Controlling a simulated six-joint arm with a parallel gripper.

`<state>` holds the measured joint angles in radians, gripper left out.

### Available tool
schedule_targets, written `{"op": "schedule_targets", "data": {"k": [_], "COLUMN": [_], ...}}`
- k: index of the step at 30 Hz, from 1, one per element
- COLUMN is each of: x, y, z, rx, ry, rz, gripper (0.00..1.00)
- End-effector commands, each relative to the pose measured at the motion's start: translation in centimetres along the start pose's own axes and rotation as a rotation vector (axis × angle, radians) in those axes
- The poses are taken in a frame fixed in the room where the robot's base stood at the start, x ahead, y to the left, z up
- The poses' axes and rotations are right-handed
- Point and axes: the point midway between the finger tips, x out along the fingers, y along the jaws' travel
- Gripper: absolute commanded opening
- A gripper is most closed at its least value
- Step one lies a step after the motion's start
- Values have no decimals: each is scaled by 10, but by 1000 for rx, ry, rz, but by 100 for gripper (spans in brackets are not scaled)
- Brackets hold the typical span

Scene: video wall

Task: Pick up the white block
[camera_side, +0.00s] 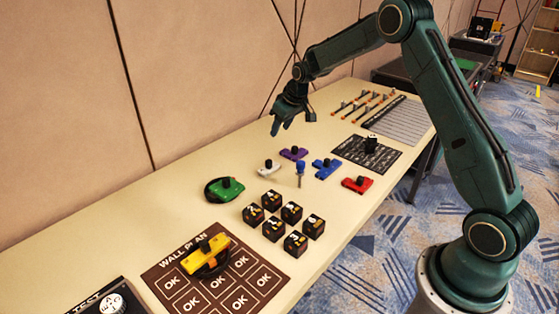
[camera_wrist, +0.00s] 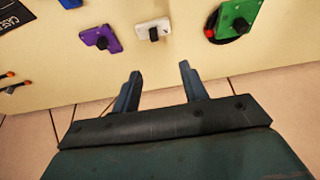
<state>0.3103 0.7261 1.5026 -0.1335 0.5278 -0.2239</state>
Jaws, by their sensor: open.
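The white block (camera_side: 269,170) lies on the table and has a dark knob on top. It also shows in the wrist view (camera_wrist: 146,26), beyond the fingertips. My gripper (camera_side: 281,128) hangs above the table near the wall, behind the white block and clear of it. In the wrist view my gripper (camera_wrist: 160,72) is open, with two separate fingers and nothing between them.
A purple block (camera_side: 293,153) and a green block (camera_side: 225,189) lie either side of the white one. A blue block (camera_side: 326,168), a blue-topped upright piece (camera_side: 300,173), a red block (camera_side: 357,184) and several black cubes (camera_side: 271,201) stand nearby. A yellow block (camera_side: 205,255) sits on the brown mat (camera_side: 165,285).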

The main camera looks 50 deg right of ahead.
Motion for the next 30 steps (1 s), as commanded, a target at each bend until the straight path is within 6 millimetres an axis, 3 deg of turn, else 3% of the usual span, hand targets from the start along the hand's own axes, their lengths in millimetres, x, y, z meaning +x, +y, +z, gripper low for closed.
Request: {"op": "schedule_targets", "data": {"k": [3, 6, 19, 30], "x": [25, 36, 48, 92], "y": [10, 14, 16, 16], "z": [2, 2, 2, 2], "rx": [3, 4, 4, 4], "ry": [-6, -5, -5, -6], "rz": [-2, -3, -4, -4], "gripper": [44, 44, 44, 44]}}
